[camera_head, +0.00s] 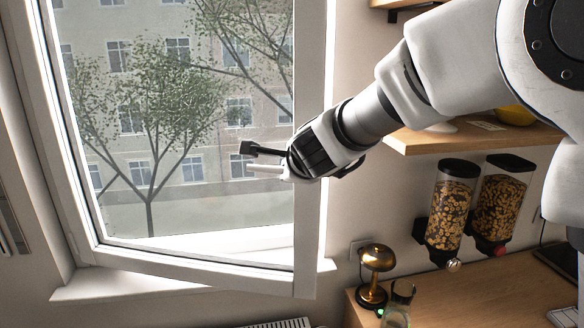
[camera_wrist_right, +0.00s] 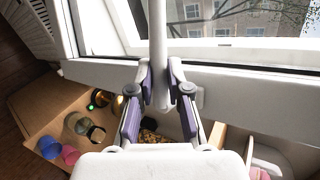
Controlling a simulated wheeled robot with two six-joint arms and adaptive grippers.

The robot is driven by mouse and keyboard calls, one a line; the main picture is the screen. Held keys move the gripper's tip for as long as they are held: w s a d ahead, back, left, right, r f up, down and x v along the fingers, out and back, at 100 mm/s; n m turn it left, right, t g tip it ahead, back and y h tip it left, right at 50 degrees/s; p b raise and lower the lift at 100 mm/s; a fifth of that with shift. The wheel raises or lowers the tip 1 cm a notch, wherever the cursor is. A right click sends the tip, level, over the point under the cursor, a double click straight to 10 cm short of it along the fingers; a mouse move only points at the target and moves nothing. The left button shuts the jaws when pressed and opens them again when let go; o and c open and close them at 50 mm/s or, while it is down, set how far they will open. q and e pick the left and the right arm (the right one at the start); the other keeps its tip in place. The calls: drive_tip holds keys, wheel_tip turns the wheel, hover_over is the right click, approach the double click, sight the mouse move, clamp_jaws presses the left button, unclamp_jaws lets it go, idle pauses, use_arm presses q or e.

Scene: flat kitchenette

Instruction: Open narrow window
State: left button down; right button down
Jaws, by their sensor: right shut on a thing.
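The narrow window's sash (camera_head: 311,215) has a white frame and a large pane. It stands ajar, swung into the room, with its lower right corner out past the sill (camera_head: 120,284). The window handle (camera_wrist_right: 157,45) is a pale bar in the right wrist view. My right gripper (camera_wrist_right: 160,92) has its two purple-padded fingers on either side of the handle and is shut on it. In the head view the right gripper (camera_head: 270,160) lies in front of the pane near the frame's right side, hiding much of the handle. My left gripper is not in view.
Right of the window, a wooden shelf (camera_head: 470,137) holds a yellow bowl (camera_head: 514,115). Below hang two cereal dispensers (camera_head: 452,205). A brass lamp (camera_head: 375,262) and a glass carafe (camera_head: 398,305) stand on the wooden counter (camera_head: 470,295), close to the sash's free edge.

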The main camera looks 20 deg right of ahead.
drive_tip(key=shift+s+a, duration=0.6)
drive_tip(key=shift+s, duration=0.15)
drive_tip(key=c, duration=1)
unclamp_jaws()
drive_tip(key=shift+w+d, duration=0.1)
drive_tip(key=shift+w, duration=0.1)
drive_tip(key=shift+c, duration=0.2)
drive_tip(key=shift+s, duration=0.1)
